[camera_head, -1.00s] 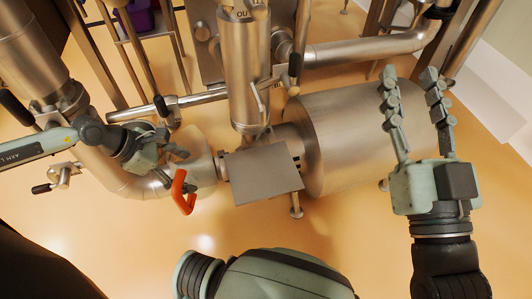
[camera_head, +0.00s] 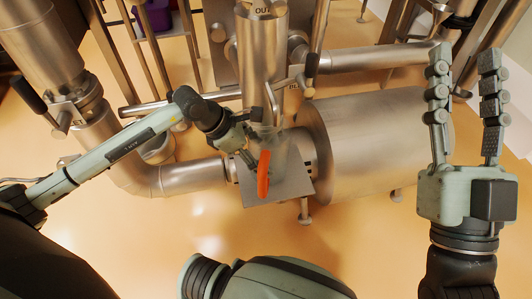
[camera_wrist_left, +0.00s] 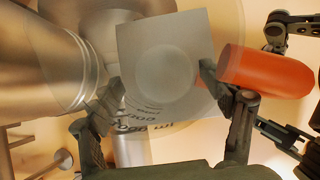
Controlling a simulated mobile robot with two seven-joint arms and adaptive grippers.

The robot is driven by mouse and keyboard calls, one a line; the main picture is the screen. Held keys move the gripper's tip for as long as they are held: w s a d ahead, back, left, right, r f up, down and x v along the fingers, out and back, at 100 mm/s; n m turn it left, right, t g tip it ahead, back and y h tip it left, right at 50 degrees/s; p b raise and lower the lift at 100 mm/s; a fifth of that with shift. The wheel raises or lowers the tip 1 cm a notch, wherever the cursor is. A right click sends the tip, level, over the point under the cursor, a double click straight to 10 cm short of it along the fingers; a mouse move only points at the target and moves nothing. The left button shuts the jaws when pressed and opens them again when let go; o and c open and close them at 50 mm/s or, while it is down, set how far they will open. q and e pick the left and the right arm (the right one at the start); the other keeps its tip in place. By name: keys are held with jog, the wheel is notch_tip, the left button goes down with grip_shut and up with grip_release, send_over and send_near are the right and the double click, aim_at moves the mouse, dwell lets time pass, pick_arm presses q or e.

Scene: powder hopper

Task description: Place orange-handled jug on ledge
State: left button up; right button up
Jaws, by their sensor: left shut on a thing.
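The clear jug (camera_head: 268,135) shows its orange handle (camera_head: 264,172) in the head view, in front of the flat grey ledge (camera_head: 292,187). My left gripper (camera_head: 247,150) is shut on the jug at its side. In the left wrist view the orange handle (camera_wrist_left: 268,72) is at the right, and the see-through jug with dark lettering lies between the fingers (camera_wrist_left: 160,82). The square ledge (camera_wrist_left: 190,30) shows through and behind it. I cannot tell whether the jug's base touches the ledge. My right gripper (camera_head: 466,55) is open and empty at the right.
A vertical steel pipe (camera_head: 262,50) stands just behind the ledge. A large steel drum (camera_head: 375,145) is close on its right and a curved pipe (camera_head: 185,180) on its left. A valve lever and rails are behind the jug. The orange floor in front is clear.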

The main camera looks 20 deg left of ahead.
pick_arm(q)
jog(key=shift+w+d, duration=0.5)
jog(key=shift+d, duration=0.15)
jog(key=shift+f, duration=0.3)
jog(key=o, duration=1.3)
jog(key=shift+c, duration=0.2)
pick_arm(e)
jog(key=shift+s+d+r+t, duration=0.15)
jog(key=shift+s+r+t, duration=0.05)
jog(key=shift+r+t, duration=0.1)
pick_arm(q)
jog(key=p+v, duration=0.1)
jog(key=v, duration=1.1)
pick_arm(e)
jog(key=f+g, duration=0.1)
jog(key=w+a+f+g, duration=0.1)
jog(key=f+g, duration=0.1)
jog(key=shift+w+a+f, duration=0.15)
jog(key=shift+w+a, duration=0.05)
jog(key=shift+w, duration=0.1)
